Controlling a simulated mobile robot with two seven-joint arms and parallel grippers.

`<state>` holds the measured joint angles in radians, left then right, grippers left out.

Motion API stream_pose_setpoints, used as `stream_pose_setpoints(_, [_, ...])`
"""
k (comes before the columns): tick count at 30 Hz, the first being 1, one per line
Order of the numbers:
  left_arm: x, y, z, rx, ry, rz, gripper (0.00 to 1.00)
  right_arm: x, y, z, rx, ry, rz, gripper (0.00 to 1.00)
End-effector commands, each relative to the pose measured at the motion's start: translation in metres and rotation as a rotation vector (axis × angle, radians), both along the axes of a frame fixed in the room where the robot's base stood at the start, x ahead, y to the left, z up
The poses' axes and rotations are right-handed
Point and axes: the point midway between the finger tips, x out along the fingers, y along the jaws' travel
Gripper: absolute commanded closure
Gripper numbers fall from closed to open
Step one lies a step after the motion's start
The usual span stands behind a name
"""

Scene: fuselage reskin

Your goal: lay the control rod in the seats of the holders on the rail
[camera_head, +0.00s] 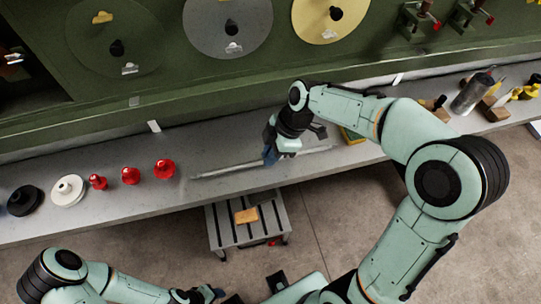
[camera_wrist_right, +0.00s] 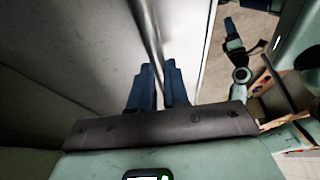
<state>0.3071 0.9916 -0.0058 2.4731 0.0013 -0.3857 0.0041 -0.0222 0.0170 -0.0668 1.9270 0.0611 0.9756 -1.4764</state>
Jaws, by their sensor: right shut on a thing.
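The control rod (camera_head: 225,170) is a long thin grey bar, slightly slanted over the grey bench in the head view. My right gripper (camera_head: 270,155) is shut on it near its middle. In the right wrist view the rod (camera_wrist_right: 148,35) runs up from between the blue fingers of my right gripper (camera_wrist_right: 159,88). I cannot tell whether the rod touches the bench. My left gripper (camera_head: 207,294) is low at the bottom edge, away from the rod, and its fingers are unclear. Two brackets with red knobs (camera_head: 418,18) are on the green wall at upper right; I cannot tell whether they are the holders.
The bench (camera_head: 130,210) carries red knobbed pieces (camera_head: 131,176), a white disc (camera_head: 68,190) and a black disc (camera_head: 24,200) at left. A grey cylinder (camera_head: 472,93) and small blocks stand at right. A slatted step (camera_head: 228,232) with a yellow block stands below.

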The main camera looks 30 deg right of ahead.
Motion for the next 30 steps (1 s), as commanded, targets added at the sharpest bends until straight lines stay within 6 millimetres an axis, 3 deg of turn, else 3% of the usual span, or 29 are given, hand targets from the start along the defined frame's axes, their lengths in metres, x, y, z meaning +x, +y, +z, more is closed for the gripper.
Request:
stream_pose_setpoints(3, [-0.0008, 0.0, -0.0014, 0.0, 0.001, 0.0, 0.5, -0.0004, 0.0001, -0.0108, 0.0, 0.001, 0.0, 1.0])
stream_pose_setpoints(16, [-0.0039, 0.0, -0.0066, 0.0, 0.004, 0.0, 0.5, -0.0004, 0.0001, -0.0157, 0.0, 0.0, 0.0, 1.0])
stream_pose_setpoints(17, [-0.0034, 0.0, -0.0056, 0.0, 0.004, 0.0, 0.5, -0.0004, 0.0001, -0.0149, 0.0, 0.0, 0.0, 0.75])
stream_pose_setpoints(18, [-0.0032, 0.0, -0.0052, 0.0, 0.003, 0.0, 0.5, -0.0003, 0.0001, -0.0145, 0.0, 0.0, 0.0, 0.62])
stream_pose_setpoints(30, [0.0008, 0.0, 0.0013, 0.0, -0.001, 0.0, 0.5, 0.0006, 0.0001, -0.0078, 0.0, -0.002, 0.0, 0.59])
